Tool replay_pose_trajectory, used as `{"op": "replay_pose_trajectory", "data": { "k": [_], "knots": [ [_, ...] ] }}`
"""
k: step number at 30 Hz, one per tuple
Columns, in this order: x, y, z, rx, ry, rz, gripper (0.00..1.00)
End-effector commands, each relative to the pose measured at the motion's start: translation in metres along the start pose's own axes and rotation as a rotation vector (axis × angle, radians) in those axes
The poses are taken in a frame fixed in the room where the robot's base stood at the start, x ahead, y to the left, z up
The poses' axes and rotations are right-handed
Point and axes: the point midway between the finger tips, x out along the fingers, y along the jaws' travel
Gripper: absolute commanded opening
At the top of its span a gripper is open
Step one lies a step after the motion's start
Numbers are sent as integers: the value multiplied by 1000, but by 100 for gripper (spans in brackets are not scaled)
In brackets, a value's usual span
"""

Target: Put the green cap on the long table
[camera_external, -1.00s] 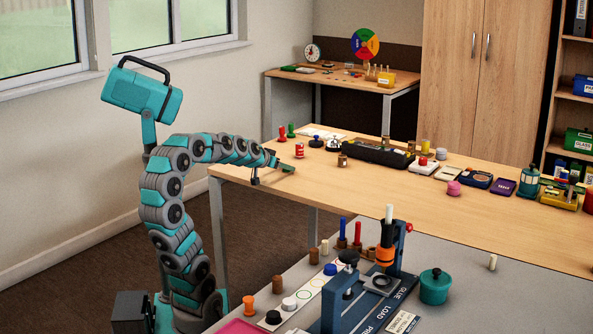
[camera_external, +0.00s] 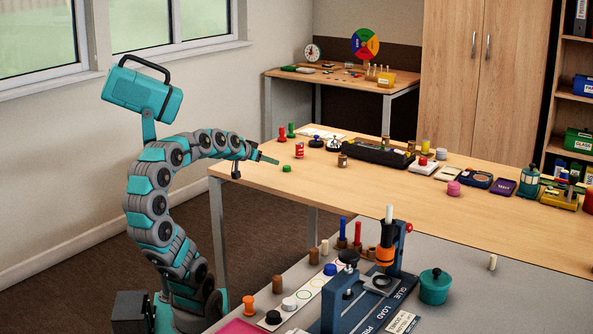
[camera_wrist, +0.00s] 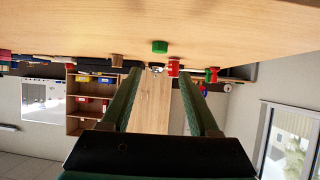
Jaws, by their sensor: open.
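The green cap (camera_external: 286,169) lies on the long table (camera_external: 400,200) near its left end, clear of other things. My gripper (camera_external: 268,160) is just left of the cap and a little above the table, apart from it. The wrist view appears upside down; there the cap (camera_wrist: 160,47) sits on the table top (camera_wrist: 90,25), beyond the two fingers. The fingers (camera_wrist: 158,95) are spread wide with nothing between them.
The table around the cap is bare. A grey bench (camera_external: 480,300) with a press is in front.

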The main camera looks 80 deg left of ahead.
Motion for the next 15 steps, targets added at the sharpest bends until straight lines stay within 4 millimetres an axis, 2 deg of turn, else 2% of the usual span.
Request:
{"op": "replay_pose_trajectory", "data": {
  "k": [6,15],
  "knots": [
    [-18,0,1,-2,-2,1,61],
    [-20,0,1,-1,-3,1,61]
  ]
}}
